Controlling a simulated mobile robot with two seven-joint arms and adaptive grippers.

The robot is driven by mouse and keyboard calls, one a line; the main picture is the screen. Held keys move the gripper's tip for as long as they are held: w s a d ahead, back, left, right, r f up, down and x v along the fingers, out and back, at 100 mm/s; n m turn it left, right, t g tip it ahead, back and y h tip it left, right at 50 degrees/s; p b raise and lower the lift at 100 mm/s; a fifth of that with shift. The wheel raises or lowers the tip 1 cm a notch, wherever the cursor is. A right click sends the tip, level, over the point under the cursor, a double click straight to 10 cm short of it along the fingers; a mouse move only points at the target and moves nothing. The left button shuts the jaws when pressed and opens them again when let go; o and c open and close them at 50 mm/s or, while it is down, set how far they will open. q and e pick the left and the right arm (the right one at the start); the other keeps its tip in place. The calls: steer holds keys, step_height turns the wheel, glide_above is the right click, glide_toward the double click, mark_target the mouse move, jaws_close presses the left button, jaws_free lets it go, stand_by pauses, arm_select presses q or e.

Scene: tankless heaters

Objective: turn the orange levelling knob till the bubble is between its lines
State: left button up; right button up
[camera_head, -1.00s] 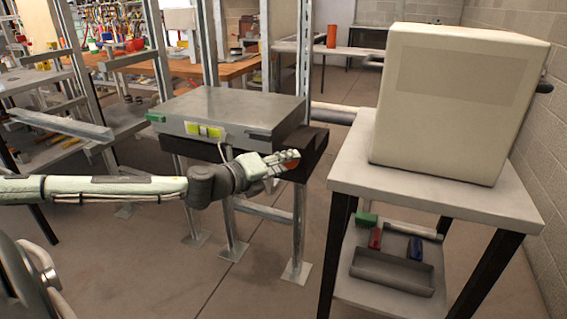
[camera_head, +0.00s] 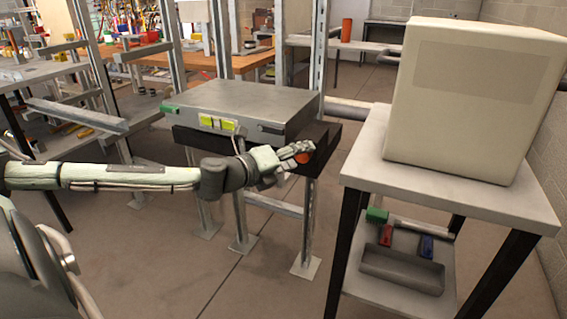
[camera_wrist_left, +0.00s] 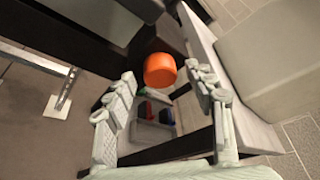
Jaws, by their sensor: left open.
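The orange levelling knob (camera_head: 303,157) sits under the front right corner of the grey metal box, partly covered by my fingers in the head view. It shows clearly in the left wrist view (camera_wrist_left: 160,70). My left gripper (camera_head: 290,155) is open, with one finger on each side of the knob in the left wrist view (camera_wrist_left: 160,78). I cannot tell whether the fingers touch it. The yellow-green level (camera_head: 218,124) is on the box's front face. Its bubble and lines are too small to read. My right gripper is not in view.
The grey box (camera_head: 245,103) rests on a dark support on a metal frame. On the right, a table (camera_head: 380,179) bears a large beige box (camera_head: 470,105). Its lower shelf holds a tray (camera_head: 400,272) and small coloured items. Floor is clear between frame and table.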

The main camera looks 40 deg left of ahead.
mark_target(300, 159)
arm_select(q)
steer(key=shift+s, duration=0.45)
steer(key=shift+s+d, duration=0.15)
steer(key=shift+s, duration=0.5)
steer(key=shift+s+a, duration=0.35)
steer(key=shift+s, duration=0.45)
steer(key=f+v, duration=0.2)
steer(key=v, duration=0.7)
steer(key=shift+s+r, duration=0.2)
steer(key=shift+s, duration=0.1)
